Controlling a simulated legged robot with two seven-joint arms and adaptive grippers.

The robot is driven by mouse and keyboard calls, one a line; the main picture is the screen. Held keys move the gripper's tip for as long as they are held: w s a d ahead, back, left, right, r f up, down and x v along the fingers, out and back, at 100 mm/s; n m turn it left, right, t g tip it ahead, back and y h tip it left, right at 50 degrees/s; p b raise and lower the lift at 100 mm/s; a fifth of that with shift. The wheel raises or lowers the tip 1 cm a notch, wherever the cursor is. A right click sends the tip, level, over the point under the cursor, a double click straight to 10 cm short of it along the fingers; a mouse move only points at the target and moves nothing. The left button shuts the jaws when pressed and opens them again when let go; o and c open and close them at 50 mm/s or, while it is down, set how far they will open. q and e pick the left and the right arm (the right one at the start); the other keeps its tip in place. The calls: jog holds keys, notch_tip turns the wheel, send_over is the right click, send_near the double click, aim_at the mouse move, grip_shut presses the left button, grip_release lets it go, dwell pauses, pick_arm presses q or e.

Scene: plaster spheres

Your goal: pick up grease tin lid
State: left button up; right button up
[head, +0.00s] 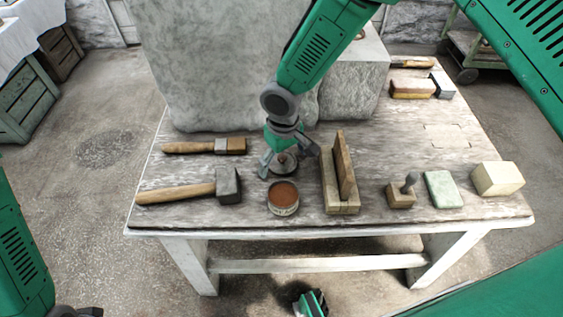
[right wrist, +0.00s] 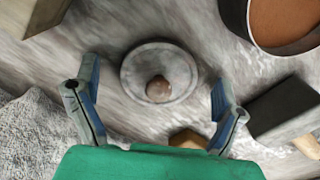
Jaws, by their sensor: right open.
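The grease tin lid (head: 284,168) is a round grey disc with a small brown knob, lying on the worn table. In the right wrist view the lid (right wrist: 135,75) is near the middle. My right gripper (head: 289,161) is over it, pointing down. Its fingers (right wrist: 155,75) are open, one on each side of the lid and apart from it in the wrist view. The open grease tin (head: 284,197), with brown contents, stands just in front of the lid; it also shows at the upper right of the wrist view (right wrist: 285,22).
A mallet (head: 229,186) and a brush (head: 230,146) lie to the left. A wooden piece with an upright board (head: 343,175) stands close on the right. A large plaster block (head: 230,65) rises behind. Several small blocks, including a green one (head: 442,189), lie further right.

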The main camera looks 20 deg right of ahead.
jog(key=shift+c, duration=0.5)
jog(key=c, duration=0.9)
